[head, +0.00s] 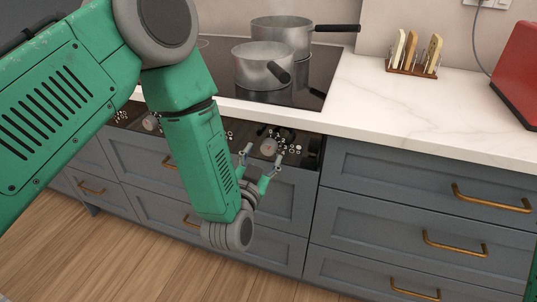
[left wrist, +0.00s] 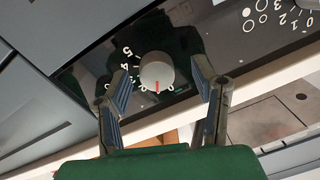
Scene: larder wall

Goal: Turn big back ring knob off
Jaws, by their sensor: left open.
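A round grey knob (head: 269,146) sits on the dark control panel below the hob; it also shows in the left wrist view (left wrist: 157,69). A red mark on its rim points down in that view, near the printed digits. I cannot tell which ring it serves. My left gripper (head: 261,159) is open in front of this knob. In the left wrist view its two fingers (left wrist: 160,92) stand on either side of the knob, apart from it. Another knob (head: 151,122) is further left on the panel, partly hidden by my arm. My right gripper is not in view.
Two grey pots (head: 262,69) (head: 283,31) stand on the black hob (head: 313,75). Blue-grey drawers (head: 420,205) with brass handles lie below.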

